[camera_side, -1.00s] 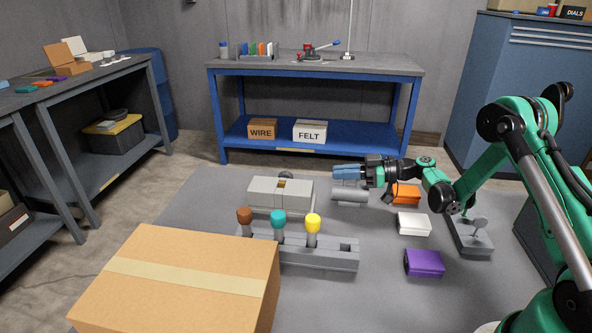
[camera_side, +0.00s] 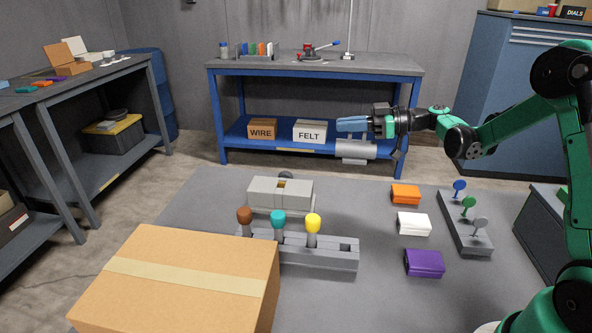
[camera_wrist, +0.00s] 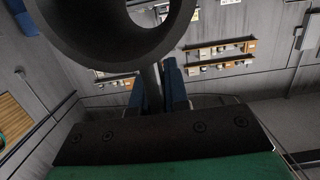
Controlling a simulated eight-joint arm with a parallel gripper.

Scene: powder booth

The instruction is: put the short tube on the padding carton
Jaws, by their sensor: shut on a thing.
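A short grey tube (camera_side: 356,149) hangs level just under my gripper (camera_side: 345,124), in the air above the mat. My gripper's blue fingers are shut on the thin stem that joins the tube. In the wrist view the tube's hollow round end (camera_wrist: 60,42) fills the top, with the stem between the fingers (camera_wrist: 157,92). A white carton marked FELT (camera_side: 310,131) stands on the blue bench's lower shelf, beside a brown carton marked WIRE (camera_side: 262,130). No carton reads "padding". The tube is to the right of the FELT carton in the picture.
The blue bench's legs and top (camera_side: 315,65) frame the shelf. On the mat are a grey block (camera_side: 280,190), a rack with coloured knobs (camera_side: 300,250) and orange, white and purple boxes (camera_side: 424,263). A large taped carton (camera_side: 190,280) fills the front left.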

